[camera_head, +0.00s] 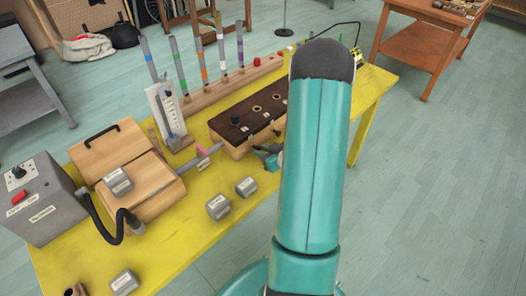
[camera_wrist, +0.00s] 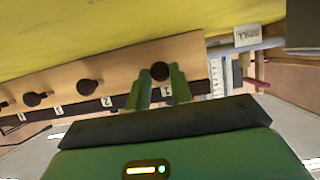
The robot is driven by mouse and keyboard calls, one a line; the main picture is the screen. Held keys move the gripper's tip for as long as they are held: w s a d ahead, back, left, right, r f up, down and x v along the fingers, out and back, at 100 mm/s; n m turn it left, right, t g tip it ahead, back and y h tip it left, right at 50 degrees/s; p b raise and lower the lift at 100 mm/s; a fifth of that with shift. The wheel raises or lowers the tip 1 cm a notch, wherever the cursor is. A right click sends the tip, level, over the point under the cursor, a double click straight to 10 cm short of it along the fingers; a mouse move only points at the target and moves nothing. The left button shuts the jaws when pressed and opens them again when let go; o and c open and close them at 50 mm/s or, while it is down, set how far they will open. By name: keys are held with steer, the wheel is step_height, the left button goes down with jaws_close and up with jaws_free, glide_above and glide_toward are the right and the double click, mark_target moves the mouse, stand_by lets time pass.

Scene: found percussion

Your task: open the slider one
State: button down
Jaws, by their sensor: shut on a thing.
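A wooden box with a dark brown top (camera_head: 240,118) stands on the yellow table. The wrist view shows its pale wooden face (camera_wrist: 122,76) with a row of dark round knobs. The knob by the label 1, slider one (camera_wrist: 160,70), is between the two green fingers of my gripper (camera_wrist: 162,82), which is shut on it. The other knobs, one by the label 2 (camera_wrist: 90,86) and another farther left (camera_wrist: 32,99), are apart from the fingers. In the head view my gripper (camera_head: 268,157) is at the box's front side, partly hidden by my arm.
Grey labelled weights (camera_head: 218,207) lie in front on the yellow table (camera_head: 170,240). A wooden case (camera_head: 150,190) and a grey control box (camera_head: 42,203) with a black hose stand left. A white gauge (camera_head: 165,112) and upright coloured tubes (camera_head: 199,58) are behind.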

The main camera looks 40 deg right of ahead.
steer(key=shift+s, duration=1.55)
steer(key=c, duration=1.2)
jaws_free()
steer(key=shift+c, duration=0.2)
steer(key=v, duration=1.3)
steer(key=shift+s+r, duration=0.2)
steer(key=shift+s, duration=0.1)
